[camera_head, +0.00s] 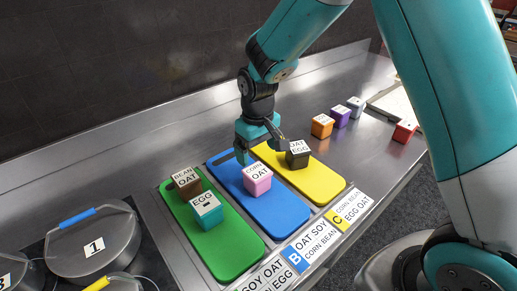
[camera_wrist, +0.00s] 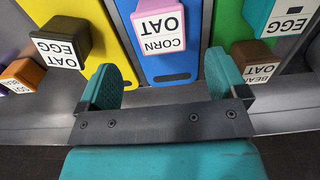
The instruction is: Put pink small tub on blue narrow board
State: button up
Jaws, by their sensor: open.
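The pink small tub (camera_head: 257,180), labelled CORN OAT, sits upright on the blue narrow board (camera_head: 253,213), near the board's middle. In the wrist view the pink tub (camera_wrist: 159,25) rests on the blue board (camera_wrist: 172,68), ahead of my fingers and apart from them. My gripper (camera_head: 258,143) is over the far end of the blue board, behind the pink tub. In the wrist view my gripper (camera_wrist: 162,85) is open, with nothing between its fingers.
A green board (camera_head: 226,258) bears a brown tub (camera_head: 187,187) and a teal tub (camera_head: 207,213). A yellow board (camera_head: 318,187) bears a black tub (camera_head: 297,158). Orange (camera_head: 321,130), purple (camera_head: 340,118), grey (camera_head: 356,106) and red (camera_head: 404,133) tubs stand at right. A lidded pot (camera_head: 95,240) stands left.

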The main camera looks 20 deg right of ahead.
jog(key=s+a+r+n+y, duration=0.1)
jog(key=s+a+r+y, duration=0.1)
jog(key=s+r, duration=0.6)
jog(key=s+a+r+n+y, duration=0.2)
jog(key=s+r, duration=0.6)
jog(key=s, duration=0.8)
jog(key=shift+s+a, duration=0.2)
jog(key=shift+s, duration=0.15)
